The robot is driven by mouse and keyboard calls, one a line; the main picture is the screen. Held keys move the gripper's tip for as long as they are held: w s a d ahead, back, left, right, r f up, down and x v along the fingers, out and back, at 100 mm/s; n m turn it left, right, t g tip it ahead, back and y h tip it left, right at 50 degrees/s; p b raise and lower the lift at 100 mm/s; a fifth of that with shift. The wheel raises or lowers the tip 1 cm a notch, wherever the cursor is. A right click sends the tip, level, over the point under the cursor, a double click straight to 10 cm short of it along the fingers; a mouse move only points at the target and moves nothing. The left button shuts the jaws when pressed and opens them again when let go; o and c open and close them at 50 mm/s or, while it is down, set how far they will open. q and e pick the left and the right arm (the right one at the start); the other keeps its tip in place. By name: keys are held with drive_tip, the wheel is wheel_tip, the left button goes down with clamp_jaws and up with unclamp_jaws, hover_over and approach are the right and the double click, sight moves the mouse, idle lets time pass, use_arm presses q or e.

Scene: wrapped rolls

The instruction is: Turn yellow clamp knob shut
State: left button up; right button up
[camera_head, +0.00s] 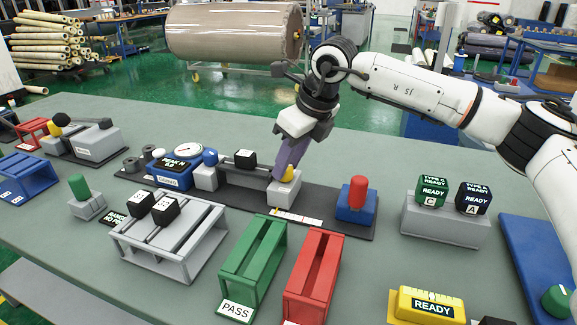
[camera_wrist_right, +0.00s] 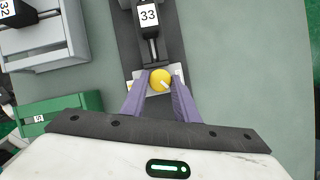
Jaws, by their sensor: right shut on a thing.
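The yellow clamp knob (camera_head: 288,172) sits on a light grey block at the right part of a dark fixture plate (camera_head: 345,224). In the right wrist view the knob (camera_wrist_right: 160,80) is round and yellow, with a white mark pointing to the lower right. My right gripper (camera_head: 287,165) comes down on it from above, and its purple fingers are shut on the knob from both sides. The fingers also show in the right wrist view (camera_wrist_right: 160,90). A black block labelled 33 (camera_wrist_right: 148,16) sits on the fixture's rod beyond the knob. My left gripper is not in view.
A blue box with a red knob (camera_head: 357,193) stands right of the clamp. A blue PEAK N gauge (camera_head: 180,163) is on the left. Green (camera_head: 258,262) and red (camera_head: 315,272) racks and a grey rack (camera_head: 170,250) stand in front. Bare table lies behind the fixture.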

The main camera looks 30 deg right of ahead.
drive_tip(key=shift+a+m+h+b, duration=0.15)
drive_tip(key=shift+m+h+b, duration=0.75)
drive_tip(key=shift+m, duration=1.3)
drive_tip(key=shift+r, duration=0.1)
drive_tip(key=o, duration=1.1)
drive_tip(key=shift+c, duration=0.2)
drive_tip(key=v, duration=1)
drive_tip(key=shift+s, duration=0.2)
